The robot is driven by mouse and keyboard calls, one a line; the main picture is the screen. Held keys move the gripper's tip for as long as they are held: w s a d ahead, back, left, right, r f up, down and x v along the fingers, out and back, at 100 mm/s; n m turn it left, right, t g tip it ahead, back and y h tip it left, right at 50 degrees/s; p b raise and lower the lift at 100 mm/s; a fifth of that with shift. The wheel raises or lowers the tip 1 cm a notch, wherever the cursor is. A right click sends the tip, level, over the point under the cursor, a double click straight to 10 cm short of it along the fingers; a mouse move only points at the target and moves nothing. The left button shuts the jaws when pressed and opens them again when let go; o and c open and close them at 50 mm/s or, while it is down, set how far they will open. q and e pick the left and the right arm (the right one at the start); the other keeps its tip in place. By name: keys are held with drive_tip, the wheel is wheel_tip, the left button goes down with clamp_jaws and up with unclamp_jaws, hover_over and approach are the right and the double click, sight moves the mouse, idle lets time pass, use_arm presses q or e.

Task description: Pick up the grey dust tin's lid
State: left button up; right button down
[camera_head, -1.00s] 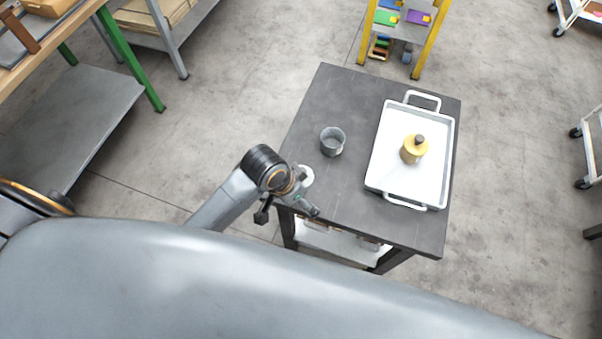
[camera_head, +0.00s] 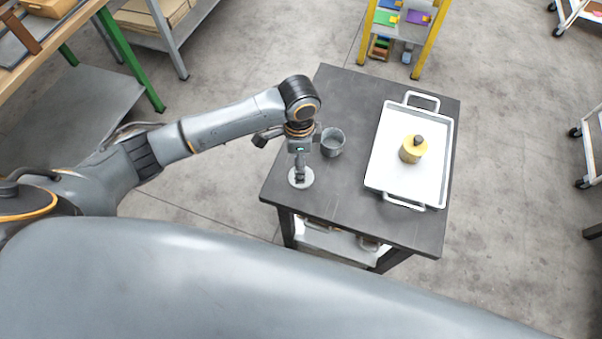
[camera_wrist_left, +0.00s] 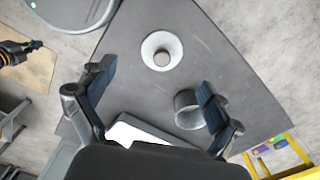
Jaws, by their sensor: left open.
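The grey dust tin (camera_head: 333,143) stands open-topped on the dark table. Its lid, a pale grey disc with a knob (camera_head: 301,179), lies apart from it near the table's left front edge. My left gripper (camera_head: 301,168) is over the lid, pointing down, and partly hides it in the head view. In the left wrist view, my gripper (camera_wrist_left: 155,85) is open with nothing between its fingers. There the lid (camera_wrist_left: 150,46) shows whole beyond the fingertips, and the tin (camera_wrist_left: 187,110) is partly behind one finger.
A white tray (camera_head: 385,172) with two handles stands on the table's right side. A yellow tin with a dark knob (camera_head: 411,155) is in it. The dark tabletop (camera_head: 345,205) is bare in front. A yellow-framed shelf (camera_head: 364,35) stands beyond the table.

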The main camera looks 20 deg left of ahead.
sight(309, 175)
use_arm(q)
drive_tip(key=f, duration=0.5)
drive_tip(key=f+p, duration=0.1)
drive_tip(key=f, duration=0.1)
drive_tip(key=shift+w+d+f, duration=0.15)
drive_tip(key=shift+w+f, duration=0.15)
drive_tip(key=shift+s, duration=0.1)
drive_tip(key=c, duration=1.9)
